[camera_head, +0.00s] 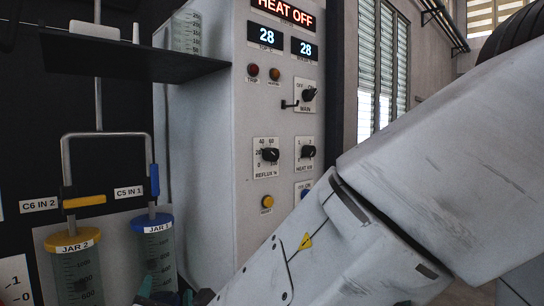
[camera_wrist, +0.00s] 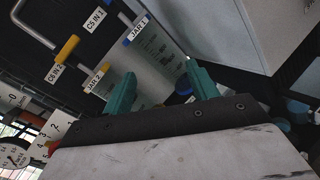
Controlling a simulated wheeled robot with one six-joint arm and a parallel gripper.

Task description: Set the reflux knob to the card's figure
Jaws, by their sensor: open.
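The black reflux knob (camera_head: 270,155) sits on a white dial plate marked REFLUX %, on the pale cabinet front in the head view. The figures 20, 40 and 60 show around it; its exact setting is too small to read. I cannot make out a card with a figure in either view. My gripper's teal fingers (camera_wrist: 161,88) are spread with nothing between them in the wrist view. They point toward the jars, away from the knob. Only a bit of teal shows at the bottom of the head view, low and left of the knob.
The HEAT knob (camera_head: 308,152) is close right of the reflux dial, with the MAIN switch (camera_head: 309,95) above and a yellow button (camera_head: 267,202) below. JAR 2 (camera_head: 75,270) and JAR 1 (camera_head: 157,250) stand left, under a dark shelf (camera_head: 130,62). My arm fills the lower right.

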